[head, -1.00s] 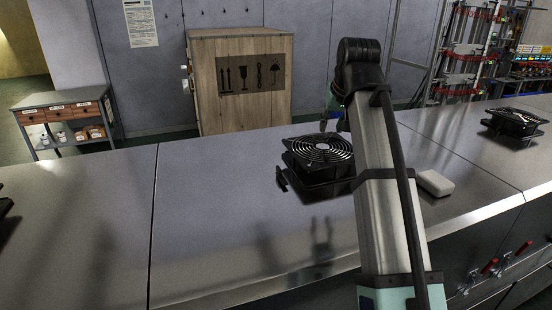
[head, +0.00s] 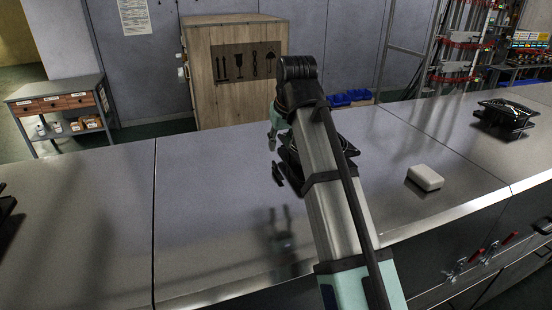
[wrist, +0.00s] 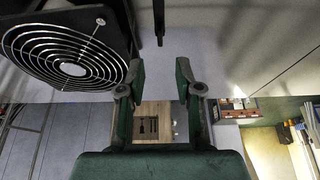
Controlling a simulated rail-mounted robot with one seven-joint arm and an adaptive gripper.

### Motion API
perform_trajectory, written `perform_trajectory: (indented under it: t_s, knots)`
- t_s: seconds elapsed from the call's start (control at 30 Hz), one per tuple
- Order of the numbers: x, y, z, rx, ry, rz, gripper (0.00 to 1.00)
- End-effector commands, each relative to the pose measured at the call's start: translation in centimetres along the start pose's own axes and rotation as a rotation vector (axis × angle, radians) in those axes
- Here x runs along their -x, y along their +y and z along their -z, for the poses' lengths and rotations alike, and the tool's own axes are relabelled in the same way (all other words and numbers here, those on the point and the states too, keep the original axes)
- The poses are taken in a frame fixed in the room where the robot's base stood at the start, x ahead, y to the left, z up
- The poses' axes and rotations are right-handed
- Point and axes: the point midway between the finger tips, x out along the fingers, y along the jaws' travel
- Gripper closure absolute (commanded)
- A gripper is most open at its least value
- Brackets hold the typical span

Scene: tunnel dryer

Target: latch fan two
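The middle fan (head: 289,155), a black square unit with a round wire guard, sits on the steel top, mostly hidden behind my arm in the head view. Its guard (wrist: 68,58) shows large at the upper left of the wrist view. A small black latch lever (head: 278,173) stands just left of the fan. A thin black bar, likely this lever, shows at the top of the wrist view (wrist: 159,20). My gripper (wrist: 160,78) is open and empty, its fingers apart to the right of the fan in that view. The bar lies beyond the fingertips, apart from them.
Another black fan (head: 505,115) stands at the far right, and part of a dark object (head: 5,205) shows at the left edge. A white block (head: 425,177) lies right of my arm. A wooden crate (head: 235,95) stands behind.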

Motion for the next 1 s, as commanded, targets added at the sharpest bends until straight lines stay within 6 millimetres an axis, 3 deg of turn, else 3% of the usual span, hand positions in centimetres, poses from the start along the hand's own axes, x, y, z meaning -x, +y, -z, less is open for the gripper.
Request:
perform_trajectory:
  t_s: [0.5, 0.73, 1.0]
  knots:
    - [-7.7, 0.0, 0.0, 0.0, -0.001, 0.0, 0.66]
    - [-9.3, 0.0, 0.0, 0.0, 0.001, 0.0, 0.66]
    - [-9.6, 0.0, 0.0, 0.0, 0.001, 0.0, 0.66]
